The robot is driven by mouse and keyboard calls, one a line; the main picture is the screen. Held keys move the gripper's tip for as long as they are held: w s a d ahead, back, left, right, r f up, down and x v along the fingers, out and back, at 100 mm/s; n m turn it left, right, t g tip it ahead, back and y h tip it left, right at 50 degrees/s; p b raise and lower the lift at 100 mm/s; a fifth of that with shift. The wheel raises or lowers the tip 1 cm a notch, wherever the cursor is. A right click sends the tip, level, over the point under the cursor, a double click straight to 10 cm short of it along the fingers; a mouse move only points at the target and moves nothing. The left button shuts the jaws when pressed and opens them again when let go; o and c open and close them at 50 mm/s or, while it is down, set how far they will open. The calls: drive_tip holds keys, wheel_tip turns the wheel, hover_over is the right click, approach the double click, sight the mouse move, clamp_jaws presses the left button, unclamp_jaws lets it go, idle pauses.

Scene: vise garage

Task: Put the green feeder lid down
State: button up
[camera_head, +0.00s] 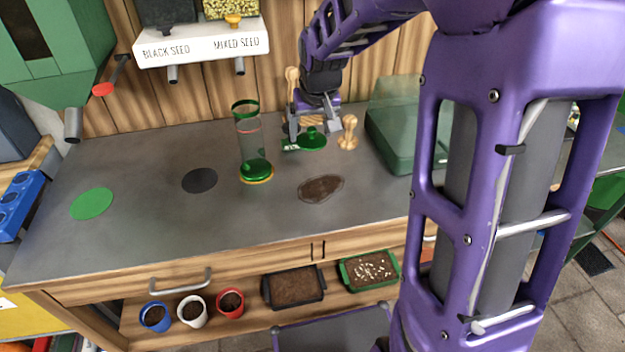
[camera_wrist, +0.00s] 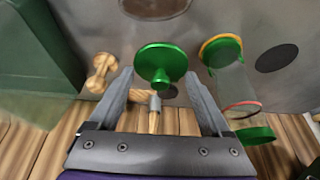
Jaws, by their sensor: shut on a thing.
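The green feeder lid (camera_head: 313,140) is a shiny round disc with a knob. My gripper (camera_head: 312,128) is shut on it at the back of the grey worktop. In the wrist view the lid (camera_wrist: 161,62) shows between the fingertips of my gripper (camera_wrist: 158,82), with its knob toward me. I cannot tell whether the lid touches the worktop. The clear feeder tube (camera_head: 249,140), with a green top rim and green base, stands upright left of my gripper, on an orange ring. It also shows in the wrist view (camera_wrist: 233,82), right of the lid.
A wooden tool (camera_head: 348,135) stands close right of the lid, before a green translucent box (camera_head: 393,135). A dark soil patch (camera_head: 321,188) lies in front. A black disc (camera_head: 199,180) and a green disc (camera_head: 92,204) lie left on the worktop (camera_head: 150,235), with bare room around them.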

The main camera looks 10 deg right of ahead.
sight(315, 147)
wheel_tip(315, 147, down, 10)
drive_tip(key=shift+r+b, duration=0.1)
drive_tip(key=shift+b, duration=0.85)
drive_tip(key=shift+f, duration=0.2)
drive_tip(key=o, duration=1.1)
drive_tip(key=shift+o, duration=0.2)
drive_tip(key=shift+r, duration=0.5)
drive_tip(key=p+v, duration=0.2)
drive_tip(key=v, duration=0.9)
drive_tip(key=shift+s+r, duration=0.2)
drive_tip(key=shift+r, duration=0.05)
